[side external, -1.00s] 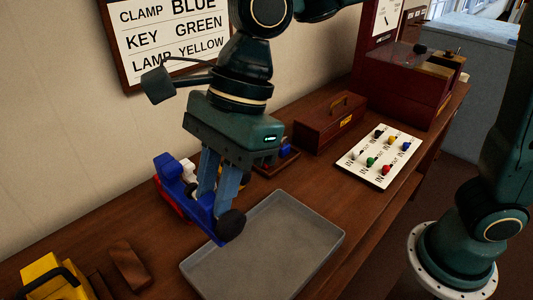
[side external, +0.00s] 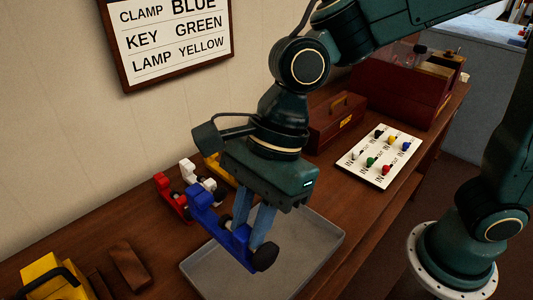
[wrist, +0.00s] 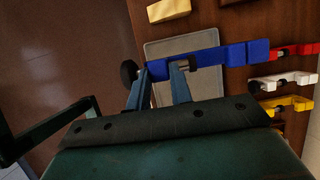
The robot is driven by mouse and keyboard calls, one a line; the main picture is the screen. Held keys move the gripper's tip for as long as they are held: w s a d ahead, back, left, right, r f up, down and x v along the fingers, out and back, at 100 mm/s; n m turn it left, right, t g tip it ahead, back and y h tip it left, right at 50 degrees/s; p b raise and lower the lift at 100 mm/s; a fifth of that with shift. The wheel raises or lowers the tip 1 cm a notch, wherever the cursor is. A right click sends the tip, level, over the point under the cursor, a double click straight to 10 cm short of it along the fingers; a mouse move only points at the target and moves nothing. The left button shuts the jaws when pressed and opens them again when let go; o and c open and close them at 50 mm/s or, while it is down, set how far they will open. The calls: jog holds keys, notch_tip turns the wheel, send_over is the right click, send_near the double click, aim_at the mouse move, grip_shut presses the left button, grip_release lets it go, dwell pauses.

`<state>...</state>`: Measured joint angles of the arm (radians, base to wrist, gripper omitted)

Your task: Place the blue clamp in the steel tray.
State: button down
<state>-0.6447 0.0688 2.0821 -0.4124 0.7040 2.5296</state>
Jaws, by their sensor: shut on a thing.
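My gripper (side external: 252,222) is shut on the blue clamp (side external: 213,215), a long blue bar with a black knob at its near end. It is held above the steel tray (side external: 312,262), its knob end over the tray and its far end toward the other clamps. In the wrist view the blue clamp (wrist: 212,57) lies across my gripper's fingers (wrist: 160,82), with the grey tray (wrist: 205,113) below it. The tray looks empty where it shows; part of it is hidden behind the clamp and fingers.
Red (side external: 170,198), white (side external: 198,178) and yellow (side external: 220,168) clamps lie on the bench beyond the tray. A yellow object with a black handle (side external: 52,278) and wooden blocks (side external: 128,264) are at left. A lever panel (side external: 380,156) and a wooden box (side external: 336,122) lie to the right.

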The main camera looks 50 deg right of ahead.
notch_tip(320, 180, down, 12)
dwell(0.4)
jog(key=shift+f, duration=0.1)
jog(key=shift+f, duration=1.85)
jog(key=shift+f, duration=0.1)
jog(key=c, duration=1.3)
grip_release()
jog(key=shift+f, duration=0.1)
jog(key=shift+o, duration=0.2)
jog(key=shift+s+r, duration=0.1)
jog(key=shift+r, duration=0.1)
jog(key=v, duration=1.2)
